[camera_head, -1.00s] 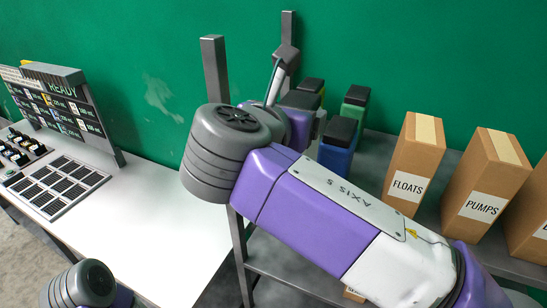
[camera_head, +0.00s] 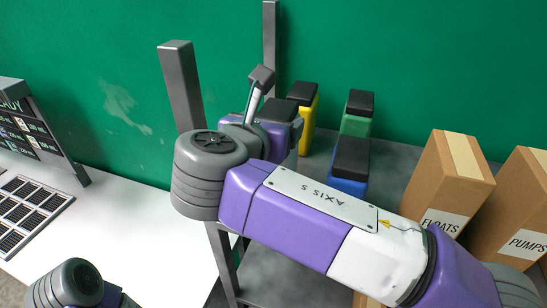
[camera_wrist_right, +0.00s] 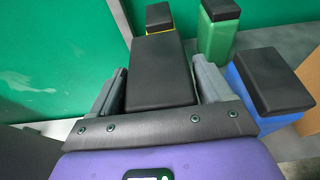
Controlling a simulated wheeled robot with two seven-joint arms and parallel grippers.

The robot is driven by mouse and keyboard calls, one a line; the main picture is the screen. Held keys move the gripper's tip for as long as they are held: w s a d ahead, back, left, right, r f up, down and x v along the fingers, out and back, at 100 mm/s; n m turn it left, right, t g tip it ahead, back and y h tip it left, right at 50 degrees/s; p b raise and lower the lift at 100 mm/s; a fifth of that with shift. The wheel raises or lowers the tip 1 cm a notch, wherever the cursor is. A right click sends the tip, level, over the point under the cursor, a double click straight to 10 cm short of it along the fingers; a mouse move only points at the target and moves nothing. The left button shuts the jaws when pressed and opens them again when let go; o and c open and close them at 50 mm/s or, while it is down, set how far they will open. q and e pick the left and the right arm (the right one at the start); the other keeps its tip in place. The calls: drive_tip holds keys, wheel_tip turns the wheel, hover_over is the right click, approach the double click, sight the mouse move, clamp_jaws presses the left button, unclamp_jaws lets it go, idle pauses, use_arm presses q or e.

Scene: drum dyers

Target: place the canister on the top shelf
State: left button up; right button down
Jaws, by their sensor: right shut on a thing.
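My right gripper (camera_wrist_right: 160,90) is shut on a canister with a black lid (camera_wrist_right: 160,75), one grey finger on each side. In the head view the lid (camera_head: 279,109) shows beyond my wrist, near the shelf's left end. The canister's lower part is hidden, so I cannot tell its body colour or whether it touches the shelf. A yellow canister (camera_head: 308,122) stands just behind it. A green canister (camera_head: 356,126) and a blue canister (camera_head: 348,186) stand to its right on the grey top shelf (camera_head: 395,165). My left gripper is out of view.
Grey shelf posts (camera_head: 181,90) rise at the left end. Cardboard boxes marked FLOATS (camera_head: 430,185) and PUMPS (camera_head: 510,222) stand at the right. A green wall (camera_head: 400,50) closes the back. A white table (camera_head: 120,225) lies left, with a dark panel (camera_head: 30,130).

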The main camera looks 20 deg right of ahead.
drive_tip(key=f, duration=0.5)
drive_tip(key=shift+w+d+b, duration=0.1)
drive_tip(key=shift+w+b, duration=0.1)
drive_tip(key=shift+b, duration=0.1)
drive_tip(key=shift+s, duration=0.1)
drive_tip(key=shift+f, duration=0.15)
unclamp_jaws()
